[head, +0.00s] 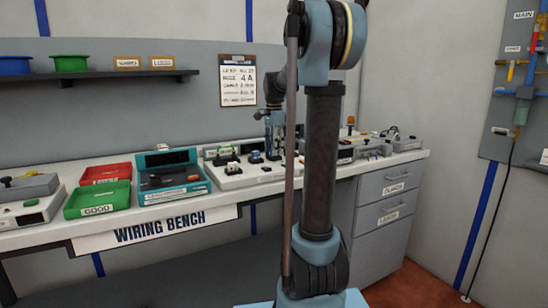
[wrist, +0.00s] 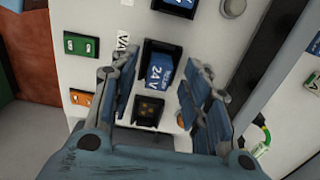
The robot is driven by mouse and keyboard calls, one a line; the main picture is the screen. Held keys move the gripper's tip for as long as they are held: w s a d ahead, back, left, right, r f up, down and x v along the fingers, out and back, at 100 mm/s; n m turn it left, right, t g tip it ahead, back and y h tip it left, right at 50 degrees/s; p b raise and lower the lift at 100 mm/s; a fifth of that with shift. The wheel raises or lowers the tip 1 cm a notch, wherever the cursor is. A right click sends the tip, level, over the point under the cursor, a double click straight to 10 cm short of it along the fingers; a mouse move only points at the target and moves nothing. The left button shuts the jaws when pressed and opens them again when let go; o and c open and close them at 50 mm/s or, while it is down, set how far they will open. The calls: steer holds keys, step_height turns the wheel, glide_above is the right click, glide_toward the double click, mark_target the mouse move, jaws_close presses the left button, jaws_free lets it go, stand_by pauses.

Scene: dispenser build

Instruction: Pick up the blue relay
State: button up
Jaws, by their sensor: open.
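A blue relay (wrist: 160,70) with a white "24 V" label sits in a dark socket on the light panel in the wrist view. My gripper (wrist: 160,80) is open, with one finger to its left and one to its right. The relay lies between the fingers, and no clear contact shows. In the head view my gripper (head: 273,145) points down over the white panel (head: 236,176) on the bench. A small blue block (head: 256,157) there is beside the fingers; I cannot tell if it is the same relay.
Another blue block (wrist: 178,5) is at the wrist view's top edge. A dark socket with coppery contacts (wrist: 148,110) lies below the relay. Green (wrist: 81,44) and orange (wrist: 81,97) terminals are to the left. Green (head: 97,200) and red (head: 104,174) trays stand on the bench.

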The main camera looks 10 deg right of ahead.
steer(key=shift+f, duration=0.3)
steer(key=shift+c, duration=0.3)
steer(key=c, duration=1)
steer(key=shift+o, duration=0.2)
step_height(320, 180, up, 10)
